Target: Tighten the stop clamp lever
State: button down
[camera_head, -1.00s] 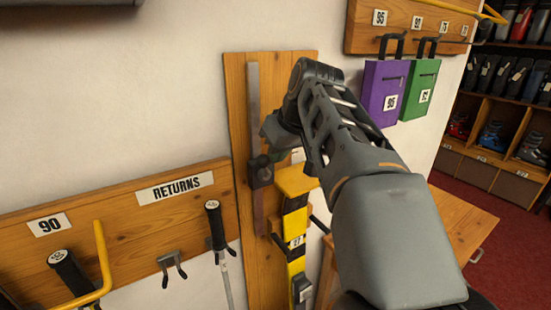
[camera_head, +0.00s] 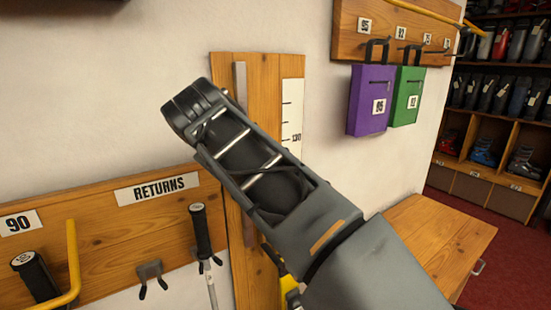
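The wooden board (camera_head: 270,68) stands against the wall in the middle of the view. A narrow grey metal rail (camera_head: 240,82) runs down it, and a white scale strip (camera_head: 292,110) marked 130 is to its right. My arm crosses in front of the board from the lower right to the upper left. It covers the middle of the rail. The stop clamp and its lever are hidden behind my arm. Only a small part of the yellow ski (camera_head: 288,283) shows below the arm. My gripper cannot be seen, so its hold is unknown.
The RETURNS rack (camera_head: 105,222) with a hanging pole (camera_head: 200,232) and hooks is at the left. A purple box (camera_head: 366,98) and a green box (camera_head: 405,97) hang at the upper right. A wooden bench (camera_head: 440,228) stands at the lower right, near boot shelves (camera_head: 500,150).

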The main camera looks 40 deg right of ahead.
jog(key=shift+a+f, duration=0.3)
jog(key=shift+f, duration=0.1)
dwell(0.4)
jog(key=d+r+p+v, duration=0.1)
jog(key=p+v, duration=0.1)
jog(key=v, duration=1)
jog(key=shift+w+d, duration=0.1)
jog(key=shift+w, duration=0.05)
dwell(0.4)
